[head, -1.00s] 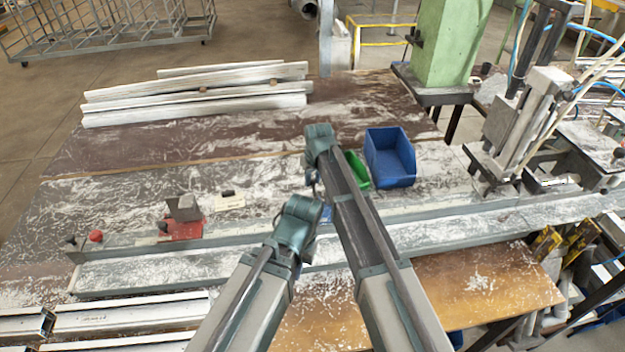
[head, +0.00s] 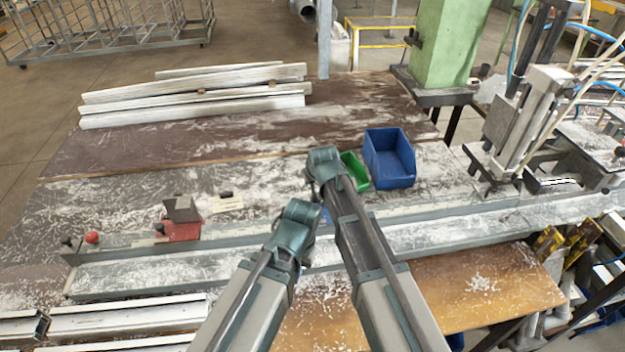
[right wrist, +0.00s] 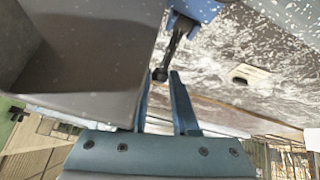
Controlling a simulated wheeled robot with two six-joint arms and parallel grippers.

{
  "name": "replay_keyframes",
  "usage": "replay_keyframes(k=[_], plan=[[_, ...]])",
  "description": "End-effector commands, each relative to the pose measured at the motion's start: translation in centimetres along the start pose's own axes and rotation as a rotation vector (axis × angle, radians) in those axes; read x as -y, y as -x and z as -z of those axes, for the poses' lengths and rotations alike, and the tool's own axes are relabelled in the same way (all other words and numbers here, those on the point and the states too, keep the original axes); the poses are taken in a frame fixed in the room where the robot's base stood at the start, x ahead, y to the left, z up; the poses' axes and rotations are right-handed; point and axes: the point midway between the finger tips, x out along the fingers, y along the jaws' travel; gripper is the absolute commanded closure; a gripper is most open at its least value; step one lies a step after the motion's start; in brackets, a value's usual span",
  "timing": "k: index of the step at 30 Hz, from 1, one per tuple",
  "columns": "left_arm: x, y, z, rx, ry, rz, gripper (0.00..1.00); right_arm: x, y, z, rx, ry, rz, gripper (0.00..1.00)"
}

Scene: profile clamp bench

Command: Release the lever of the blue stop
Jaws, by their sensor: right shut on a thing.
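The blue stop (right wrist: 196,9) shows in part at the top of the right wrist view. Its dark lever (right wrist: 173,46) reaches down from it to a black knob. My right gripper (right wrist: 161,75) is shut on the lever at its knob, with one finger on each side. In the head view only a small blue patch of the stop (head: 325,214) shows between my arms. Both my grippers are hidden there behind my own arm links. The tilt of the lever against the stop is hard to judge.
A red stop (head: 182,229) with a grey plate sits at the left of the rail. A blue bin (head: 389,160) and a green bin (head: 354,171) stand behind my right arm. White profiles (head: 195,95) lie at the back. A large grey block (right wrist: 75,50) fills the right wrist view's upper left.

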Motion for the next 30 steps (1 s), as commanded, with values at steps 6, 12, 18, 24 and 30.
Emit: replay_keyframes(k=[6, 12, 18, 24, 30], plan=[[0.0, 0.0, 0.0, 0.0, 0.0, 0.0, 1.0, 0.0, 0.0, -0.1, 0.002, 0.0, 0.001, 0.58], [0.0, 0.0, 0.0, 0.0, 0.0, 0.0, 1.0, 0.0, 0.0, 0.0, 0.002, 0.0, 0.001, 0.43], [0.0, 0.1, 0.0, 0.0, 0.0, 0.0, 1.0, 0.0, 0.1, 0.0, 0.001, 0.0, 0.0, 0.43], [0.1, 0.9, -0.1, 0.0, 0.0, 0.0, 1.0, 0.0, 1.0, 0.1, 0.001, 0.0, 0.0, 0.43], [0.3, 3.0, -0.2, 0.0, -0.001, 0.0, 1.0, -0.1, 3.5, 0.2, 0.001, 0.0, 0.0, 0.43]])
